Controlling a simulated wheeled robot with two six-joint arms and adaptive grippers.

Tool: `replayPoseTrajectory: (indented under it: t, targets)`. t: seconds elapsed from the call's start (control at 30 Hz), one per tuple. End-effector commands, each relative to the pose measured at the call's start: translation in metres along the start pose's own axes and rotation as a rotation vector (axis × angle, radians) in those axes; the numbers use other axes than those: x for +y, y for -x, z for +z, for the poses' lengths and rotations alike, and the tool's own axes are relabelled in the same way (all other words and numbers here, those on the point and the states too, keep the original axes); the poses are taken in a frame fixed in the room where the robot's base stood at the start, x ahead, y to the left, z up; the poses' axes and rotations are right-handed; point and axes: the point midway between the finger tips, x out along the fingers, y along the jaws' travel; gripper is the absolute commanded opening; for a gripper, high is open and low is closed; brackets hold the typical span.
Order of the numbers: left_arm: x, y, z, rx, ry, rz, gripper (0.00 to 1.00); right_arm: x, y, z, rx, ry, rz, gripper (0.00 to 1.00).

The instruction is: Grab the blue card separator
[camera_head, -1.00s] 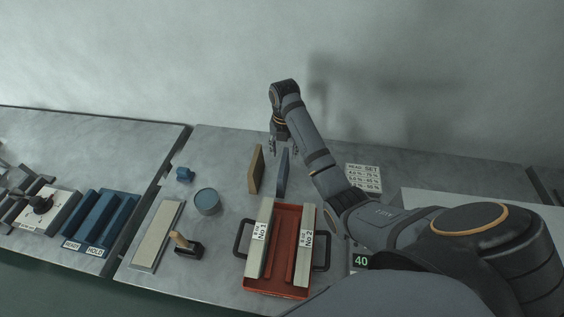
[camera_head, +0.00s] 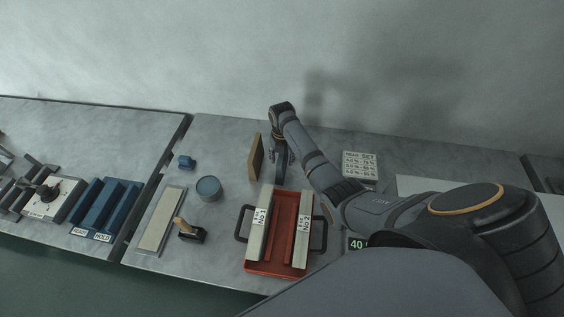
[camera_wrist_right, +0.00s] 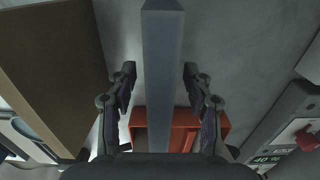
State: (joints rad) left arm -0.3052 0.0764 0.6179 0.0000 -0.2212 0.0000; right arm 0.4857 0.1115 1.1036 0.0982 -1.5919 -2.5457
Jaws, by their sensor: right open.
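The blue card separator (camera_head: 281,172) stands upright on the grey table, just behind the red tray. My right gripper (camera_head: 281,158) is over it and hides part of it. In the right wrist view the blue separator (camera_wrist_right: 161,75) runs between the two open fingers of my right gripper (camera_wrist_right: 160,85), with a gap visible on each side. A brown separator (camera_head: 256,157) stands upright to its left and also shows at the left of the right wrist view (camera_wrist_right: 55,60). My left gripper does not show.
The red tray (camera_head: 284,224) holds two labelled pale bars, No.1 and No.2. A round blue tin (camera_head: 208,188), a small blue block (camera_head: 186,162), a pale strip and a wooden-handled stamp (camera_head: 188,231) lie to the left. A printed card (camera_head: 360,165) lies right of the arm.

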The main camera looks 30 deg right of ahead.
Motion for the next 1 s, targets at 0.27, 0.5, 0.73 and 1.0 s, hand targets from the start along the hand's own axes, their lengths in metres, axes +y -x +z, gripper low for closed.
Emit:
replayPoseTrajectory:
  t: [0.27, 0.5, 0.73, 1.0]
  targets:
    - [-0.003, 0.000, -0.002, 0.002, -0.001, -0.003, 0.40, 0.000, 0.001, 0.000, 0.000, 0.000, 0.000, 0.32]
    - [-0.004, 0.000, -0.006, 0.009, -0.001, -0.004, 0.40, 0.000, 0.001, 0.000, 0.000, 0.000, 0.000, 0.00]
    - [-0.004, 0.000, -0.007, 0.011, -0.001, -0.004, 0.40, 0.000, 0.001, 0.000, 0.000, 0.000, 0.000, 0.00]
    - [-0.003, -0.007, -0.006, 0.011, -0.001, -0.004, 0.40, 0.001, 0.039, 0.002, -0.006, 0.000, 0.004, 0.00]
